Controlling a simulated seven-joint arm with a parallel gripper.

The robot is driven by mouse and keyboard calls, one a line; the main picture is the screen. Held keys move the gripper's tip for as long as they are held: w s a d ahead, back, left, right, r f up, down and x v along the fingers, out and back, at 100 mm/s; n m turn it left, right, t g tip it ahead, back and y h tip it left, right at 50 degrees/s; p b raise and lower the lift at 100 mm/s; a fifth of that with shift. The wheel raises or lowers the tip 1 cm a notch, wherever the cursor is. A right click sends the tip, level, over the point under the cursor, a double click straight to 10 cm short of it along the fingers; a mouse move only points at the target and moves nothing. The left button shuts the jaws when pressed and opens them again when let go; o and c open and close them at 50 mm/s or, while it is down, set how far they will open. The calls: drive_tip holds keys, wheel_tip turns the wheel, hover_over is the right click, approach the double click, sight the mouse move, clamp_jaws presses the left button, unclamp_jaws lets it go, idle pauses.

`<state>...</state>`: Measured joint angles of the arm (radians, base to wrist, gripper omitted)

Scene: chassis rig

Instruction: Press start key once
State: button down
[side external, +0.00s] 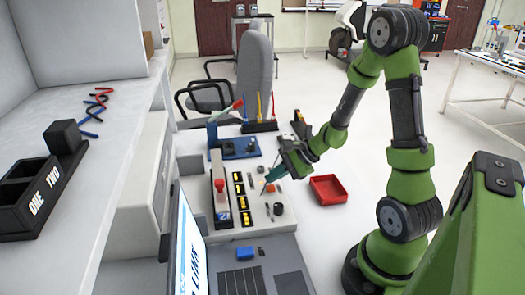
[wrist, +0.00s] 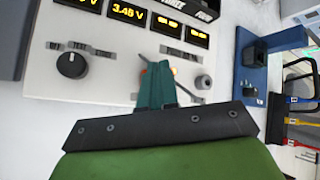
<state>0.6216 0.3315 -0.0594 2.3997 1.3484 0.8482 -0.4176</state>
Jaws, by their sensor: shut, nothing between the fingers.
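A white instrument panel (wrist: 110,42) with yellow-lit displays fills the upper part of the wrist view. It also shows in the side view (side external: 257,226). My gripper (wrist: 155,66) has teal fingers that are shut and empty, with the tips over the panel's controls. In the side view my gripper (side external: 266,180) points down-left at the panel. A small orange-lit spot (wrist: 174,70) shows just right of the fingertips, and a reddish bit shows partly behind them. I cannot read a start label on either, and I cannot tell whether the tips touch the panel.
A black knob (wrist: 71,65) is left of the fingers and a grey knob (wrist: 203,82) is right. A red tray (side external: 328,190) lies right of the panel. A blue fixture (side external: 236,149) stands behind it. A laptop (side external: 190,250) is at the front left.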

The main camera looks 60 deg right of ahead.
sight(275, 189)
drive_tip(key=shift+r, duration=2.5)
drive_tip(key=shift+s+a+f, duration=0.15)
drive_tip(key=shift+s+f, duration=0.05)
drive_tip(key=shift+s, duration=0.1)
drive_tip(key=s+a+r+n+h, duration=0.1)
drive_tip(key=s+a+r+n, duration=0.4)
drive_tip(key=a+r+n, duration=0.2)
drive_tip(key=s+a+r+n+g+h, duration=0.1)
drive_tip(key=s+a+r+n, duration=0.4)
drive_tip(key=n, duration=0.5)
wheel_tip(275, 189, up, 2)
drive_tip(key=shift+s+a+r+n, duration=0.15)
drive_tip(key=shift+a+n, duration=0.15)
drive_tip(key=shift+a, duration=0.65)
